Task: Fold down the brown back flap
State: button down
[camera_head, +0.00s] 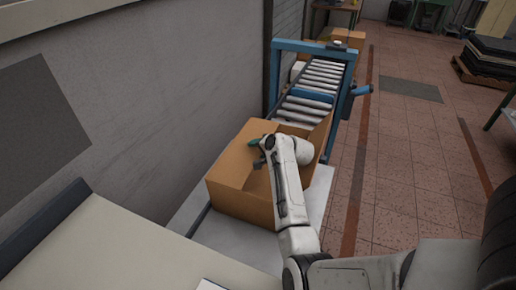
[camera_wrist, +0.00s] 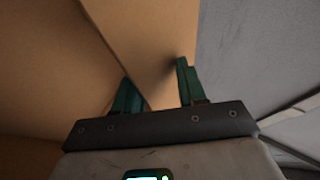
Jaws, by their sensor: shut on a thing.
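An open brown cardboard box (camera_head: 243,205) stands on a pale surface at the near end of a roller conveyor. A brown panel (camera_head: 234,160) shows along its left side, and another flap (camera_head: 321,132) stands up at its far right, partly behind my arm. My gripper (camera_head: 256,142) is at the far left part of the box. In the wrist view my gripper (camera_wrist: 157,90) has its green fingers on either side of a brown flap (camera_wrist: 150,45), shut on it. My arm hides much of the box's inside and right side.
The roller conveyor (camera_head: 311,88) with a blue frame (camera_head: 310,47) runs away behind the box. A grey wall (camera_head: 150,90) is close on the left. A pale table (camera_head: 100,245) is at the near left. Tiled floor (camera_head: 395,140) is open on the right.

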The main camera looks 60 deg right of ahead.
jog(key=shift+s+f, duration=0.35)
jog(key=shift+f, duration=0.45)
jog(key=c, duration=1.2)
grip_release()
jog(key=shift+c, duration=0.6)
jog(key=shift+a, duration=0.1)
jog(key=shift+r, duration=0.1)
jog(key=shift+w+r, duration=0.1)
jog(key=shift+r, duration=0.2)
jog(key=r, duration=0.3)
jog(key=shift+d, duration=0.2)
jog(key=w+a+r+b+v, duration=0.1)
jog(key=v, duration=1.6)
jog(key=shift+a+r, duration=0.15)
jog(key=shift+a, duration=0.2)
